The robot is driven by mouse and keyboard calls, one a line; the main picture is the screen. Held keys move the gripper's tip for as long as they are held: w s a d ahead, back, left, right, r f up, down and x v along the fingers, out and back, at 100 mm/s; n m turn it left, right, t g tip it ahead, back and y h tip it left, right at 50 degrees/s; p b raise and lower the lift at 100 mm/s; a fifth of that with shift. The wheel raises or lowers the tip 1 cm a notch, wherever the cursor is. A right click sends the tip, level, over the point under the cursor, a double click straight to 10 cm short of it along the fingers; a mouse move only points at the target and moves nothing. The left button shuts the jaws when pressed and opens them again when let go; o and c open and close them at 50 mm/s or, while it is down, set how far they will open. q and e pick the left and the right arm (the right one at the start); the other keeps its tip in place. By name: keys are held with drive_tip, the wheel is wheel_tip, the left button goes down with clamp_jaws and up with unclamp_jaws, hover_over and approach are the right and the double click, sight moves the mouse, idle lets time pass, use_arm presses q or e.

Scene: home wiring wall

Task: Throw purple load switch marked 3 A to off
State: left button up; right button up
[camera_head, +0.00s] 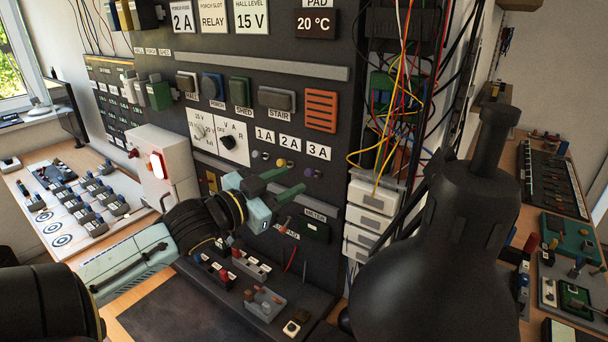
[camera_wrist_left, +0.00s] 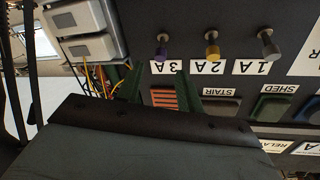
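The purple load switch (camera_wrist_left: 161,52) is a small knobbed lever beside the 3 A label (camera_wrist_left: 164,68) in the left wrist view, which is upside down. In the head view the purple switch (camera_head: 312,172) sits just under the 3 A label (camera_head: 317,151). I cannot tell clearly which way its lever is set. My left gripper (camera_head: 285,181) is in front of the panel, just left of and below the purple switch. Its two green fingers (camera_wrist_left: 161,88) are apart with nothing between them. My right gripper is not in view.
A yellow switch (camera_wrist_left: 212,50) and a grey switch (camera_wrist_left: 269,48) stand close beside the purple one. An orange slotted plate (camera_head: 321,111) is above the labels. Loose wires (camera_head: 392,100) hang to the right of the panel. A dark meter box (camera_head: 314,230) is below.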

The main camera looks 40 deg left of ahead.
sight(308, 173)
use_arm(q)
drive_tip(key=shift+w+d, duration=0.15)
drive_tip(key=shift+w, duration=1.2)
drive_tip(key=shift+w+d, duration=0.1)
drive_tip(key=shift+w, duration=1.2)
clamp_jaws()
